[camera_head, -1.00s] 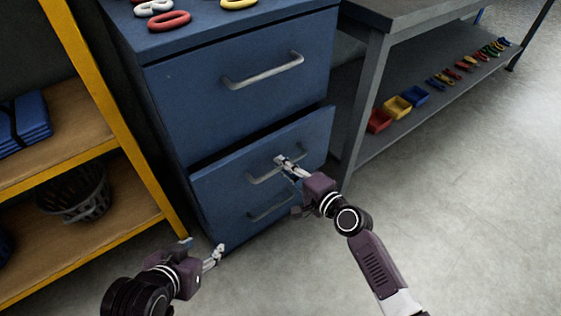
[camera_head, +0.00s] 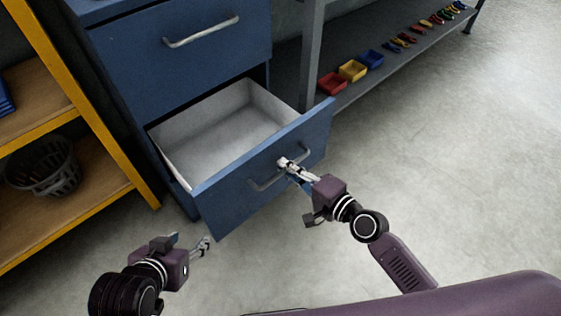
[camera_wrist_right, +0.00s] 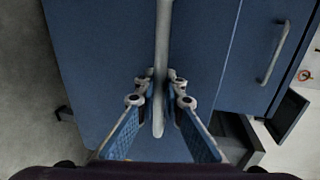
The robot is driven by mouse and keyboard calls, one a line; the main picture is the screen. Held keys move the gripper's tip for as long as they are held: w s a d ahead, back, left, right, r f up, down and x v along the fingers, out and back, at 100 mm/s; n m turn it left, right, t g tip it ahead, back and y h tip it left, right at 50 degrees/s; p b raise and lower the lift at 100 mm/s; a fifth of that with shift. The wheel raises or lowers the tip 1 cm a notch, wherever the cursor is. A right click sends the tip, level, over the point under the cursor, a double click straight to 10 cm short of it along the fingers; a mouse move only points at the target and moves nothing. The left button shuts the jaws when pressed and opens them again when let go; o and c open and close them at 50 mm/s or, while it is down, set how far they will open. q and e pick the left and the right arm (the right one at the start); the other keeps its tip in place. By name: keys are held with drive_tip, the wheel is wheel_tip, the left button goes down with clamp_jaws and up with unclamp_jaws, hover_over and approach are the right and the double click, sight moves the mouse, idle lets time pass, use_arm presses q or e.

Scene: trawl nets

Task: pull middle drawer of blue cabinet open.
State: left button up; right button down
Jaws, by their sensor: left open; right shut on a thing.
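The blue cabinet (camera_head: 165,60) stands at the upper left in the head view. Its middle drawer (camera_head: 222,203) is pulled far out, and its pale, empty inside shows. My right gripper (camera_head: 287,165) is shut on the drawer's grey bar handle (camera_head: 262,184), near the handle's right end. In the right wrist view the handle (camera_wrist_right: 160,85) runs between the two fingers of my right gripper (camera_wrist_right: 160,95). My left gripper (camera_head: 205,243) is open and empty, low in front of the cabinet and left of the drawer front. The bottom drawer is hidden behind the open one.
A yellow-framed shelf (camera_head: 85,115) with a dark basket (camera_head: 48,168) stands left of the cabinet. A grey bench (camera_head: 385,65) with small red, yellow and blue bins stands to the right. The floor (camera_head: 450,180) at the right is clear.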

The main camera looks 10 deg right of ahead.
drive_tip(key=shift+s+d, duration=0.35)
drive_tip(key=shift+s, duration=0.1)
drive_tip(key=c, duration=2)
unclamp_jaws()
drive_tip(key=shift+c, duration=0.2)
drive_tip(key=v, duration=1.2)
